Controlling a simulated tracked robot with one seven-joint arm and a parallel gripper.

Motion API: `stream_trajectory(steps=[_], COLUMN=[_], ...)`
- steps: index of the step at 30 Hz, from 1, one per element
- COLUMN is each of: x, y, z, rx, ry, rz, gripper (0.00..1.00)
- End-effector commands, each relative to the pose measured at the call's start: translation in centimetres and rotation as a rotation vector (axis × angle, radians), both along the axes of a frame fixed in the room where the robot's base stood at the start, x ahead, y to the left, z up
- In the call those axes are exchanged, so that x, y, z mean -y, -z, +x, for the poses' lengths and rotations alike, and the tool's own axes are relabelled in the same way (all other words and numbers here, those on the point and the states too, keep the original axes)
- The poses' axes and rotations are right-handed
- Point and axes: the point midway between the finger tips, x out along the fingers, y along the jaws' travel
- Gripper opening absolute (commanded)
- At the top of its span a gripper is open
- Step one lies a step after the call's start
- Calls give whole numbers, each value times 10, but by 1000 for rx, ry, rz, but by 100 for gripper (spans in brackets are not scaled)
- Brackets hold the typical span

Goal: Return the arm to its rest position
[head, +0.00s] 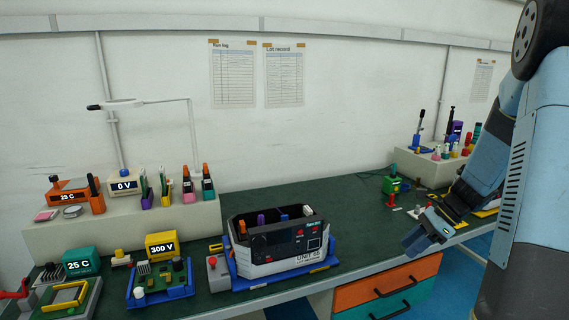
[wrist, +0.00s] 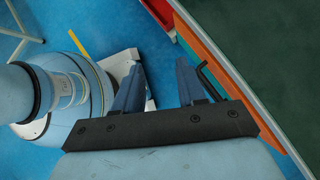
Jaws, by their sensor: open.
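My gripper (head: 425,238) hangs at the right of the head view, near the front edge of the green bench (head: 390,247). In the wrist view my gripper (wrist: 158,85) shows two blue fingers spread apart with nothing between them. Below them is blue floor (wrist: 205,25), with part of my own base at the left. My blue-grey arm fills the right side of the head view and hides part of the bench's right end.
Orange and teal drawers (head: 385,283) with dark handles sit under the bench edge close to my gripper. A unit in a grey case (head: 280,243) stands on a blue tray mid-bench. Small red and green items (head: 391,184) lie behind my gripper.

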Motion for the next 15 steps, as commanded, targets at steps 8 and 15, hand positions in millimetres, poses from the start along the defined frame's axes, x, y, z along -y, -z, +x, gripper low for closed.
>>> stream_trajectory(steps=[8, 15], x=[-36, -62], y=[-57, -98], z=[-27, -56], rx=[184, 336], ry=[-298, -556], rz=[-175, -319], gripper=[40, 40])
